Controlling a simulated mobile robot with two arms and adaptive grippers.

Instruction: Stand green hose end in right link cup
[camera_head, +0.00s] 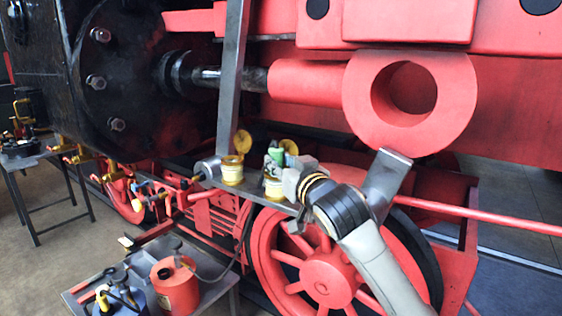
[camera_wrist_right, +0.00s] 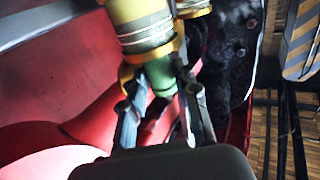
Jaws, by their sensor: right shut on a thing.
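My right gripper (camera_head: 284,170) reaches in from the lower right and is shut on the green hose end (camera_head: 276,155). The right wrist view shows the green piece (camera_wrist_right: 160,76) between the two fingers (camera_wrist_right: 160,105). Two cream cups with brass rims stand side by side on the link: a left cup (camera_head: 232,172) and a right cup (camera_head: 273,188). The green piece is over the right cup in the head view and overlaps a cup's brass rim (camera_wrist_right: 150,52) in the wrist view. I cannot tell whether its tip is inside. My left gripper is not in view.
Brass lids stand open behind the cups (camera_head: 243,141). A slanted grey bar (camera_head: 231,80) rises close to the left cup. The red rod with its large ring (camera_head: 440,110) is above right, and a red wheel (camera_head: 325,275) is below. A red can (camera_head: 175,287) stands on the low cart.

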